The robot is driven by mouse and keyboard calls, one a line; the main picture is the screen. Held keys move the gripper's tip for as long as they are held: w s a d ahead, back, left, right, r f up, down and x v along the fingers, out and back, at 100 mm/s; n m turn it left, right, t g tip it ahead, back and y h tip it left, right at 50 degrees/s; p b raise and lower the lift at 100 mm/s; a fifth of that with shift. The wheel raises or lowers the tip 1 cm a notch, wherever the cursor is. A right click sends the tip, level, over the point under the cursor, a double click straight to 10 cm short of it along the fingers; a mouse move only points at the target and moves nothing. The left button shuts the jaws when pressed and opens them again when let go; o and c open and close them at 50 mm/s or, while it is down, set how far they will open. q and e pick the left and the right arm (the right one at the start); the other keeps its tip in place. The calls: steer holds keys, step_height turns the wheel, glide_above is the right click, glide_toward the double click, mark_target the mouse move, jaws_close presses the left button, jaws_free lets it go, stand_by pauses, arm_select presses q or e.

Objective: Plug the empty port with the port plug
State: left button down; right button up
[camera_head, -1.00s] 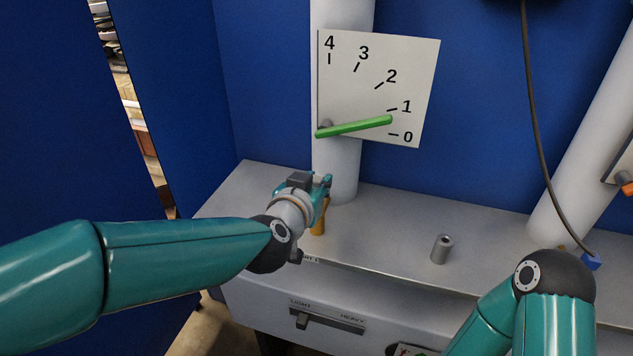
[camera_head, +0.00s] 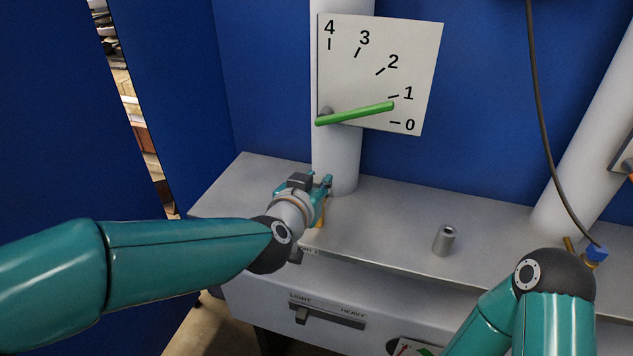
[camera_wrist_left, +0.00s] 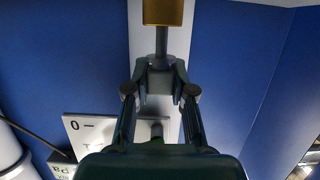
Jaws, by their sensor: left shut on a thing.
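My left gripper (camera_head: 322,186) is above the left part of the grey counter, in front of the white column. In the left wrist view it (camera_wrist_left: 160,88) is shut on the dark stem of a gold-coloured piece, which looks like the port plug (camera_wrist_left: 163,12). In the head view the port plug (camera_head: 321,214) shows partly below the fingers. I cannot tell whether its lower end touches the counter. A short grey metal cylinder (camera_head: 443,241) with a dark hole in its top stands on the counter to the right; it may be the empty port.
A dial panel (camera_head: 385,60) with a green lever (camera_head: 355,113) is on the white column (camera_head: 342,160). A cable (camera_head: 541,120) ends in a blue connector (camera_head: 596,253) at right. The counter (camera_head: 385,225) is clear between plug and cylinder.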

arm_select(q)
steer(key=shift+f+b, duration=0.95)
steer(key=shift+f, duration=0.25)
steer(key=c, duration=0.9)
jaws_free()
steer(key=v, duration=1.2)
